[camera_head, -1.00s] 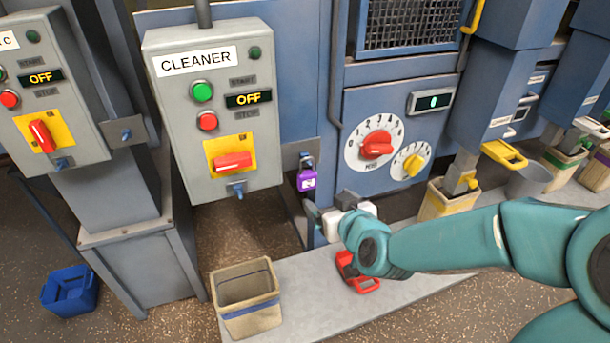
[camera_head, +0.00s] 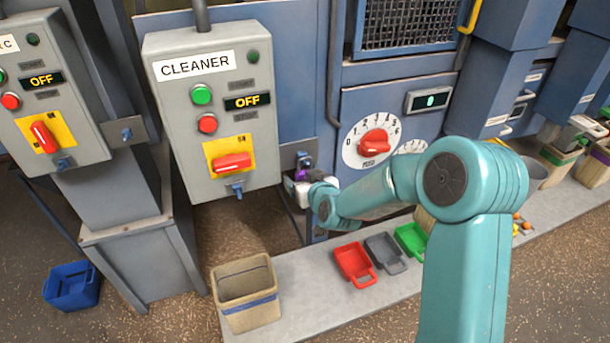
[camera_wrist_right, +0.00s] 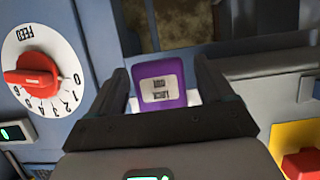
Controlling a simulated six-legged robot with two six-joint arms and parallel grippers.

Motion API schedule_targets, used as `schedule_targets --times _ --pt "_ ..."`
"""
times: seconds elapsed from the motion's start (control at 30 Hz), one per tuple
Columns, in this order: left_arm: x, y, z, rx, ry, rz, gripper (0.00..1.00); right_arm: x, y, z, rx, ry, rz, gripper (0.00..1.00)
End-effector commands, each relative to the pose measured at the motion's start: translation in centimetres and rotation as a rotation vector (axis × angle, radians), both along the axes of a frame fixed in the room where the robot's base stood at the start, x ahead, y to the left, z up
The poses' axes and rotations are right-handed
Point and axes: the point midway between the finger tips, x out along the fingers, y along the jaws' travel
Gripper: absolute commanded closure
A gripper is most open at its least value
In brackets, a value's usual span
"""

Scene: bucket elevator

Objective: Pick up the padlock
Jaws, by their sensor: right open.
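The purple padlock (camera_wrist_right: 160,82) has a pale label and sits between the two fingers of my right gripper (camera_wrist_right: 165,95) in the right wrist view. The fingers are open, one on each side of it. In the head view only a bit of the purple padlock (camera_head: 301,174) shows behind my right gripper (camera_head: 298,185), below a small grey bracket (camera_head: 303,158) beside the CLEANER box. Most of the padlock is hidden there. I cannot tell whether the fingers touch it. My left gripper is not in view.
The CLEANER control box (camera_head: 212,110) stands just left of the gripper. The blue panel with a red dial (camera_head: 374,142) is to the right. Red (camera_head: 354,262), grey (camera_head: 385,252) and green (camera_head: 411,238) scoops lie on the ledge below. A beige bin (camera_head: 246,295) stands at the ledge's left end.

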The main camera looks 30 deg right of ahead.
Motion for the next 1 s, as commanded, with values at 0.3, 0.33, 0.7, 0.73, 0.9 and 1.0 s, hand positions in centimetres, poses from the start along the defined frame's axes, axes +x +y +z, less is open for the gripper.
schedule_targets --times 0.3,0.33,0.7,0.73,0.9,1.0 --pt "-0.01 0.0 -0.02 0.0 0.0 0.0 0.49 0.0 -0.02 0.0 0.0 0.0 0.0 0.58" --pt "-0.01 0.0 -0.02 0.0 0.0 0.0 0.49 0.0 -0.02 0.0 0.0 0.0 0.0 0.68" --pt "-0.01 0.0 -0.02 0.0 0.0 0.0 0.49 0.02 -0.04 0.06 0.0 -0.001 0.0 0.78" --pt "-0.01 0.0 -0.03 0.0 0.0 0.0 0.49 0.03 -0.05 0.08 0.0 -0.001 0.0 0.78" --pt "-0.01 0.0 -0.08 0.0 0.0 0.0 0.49 0.2 -0.2 0.26 0.0 -0.001 0.001 0.78" --pt "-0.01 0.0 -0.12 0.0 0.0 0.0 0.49 0.3 -0.32 0.47 -0.001 -0.001 0.001 0.78"
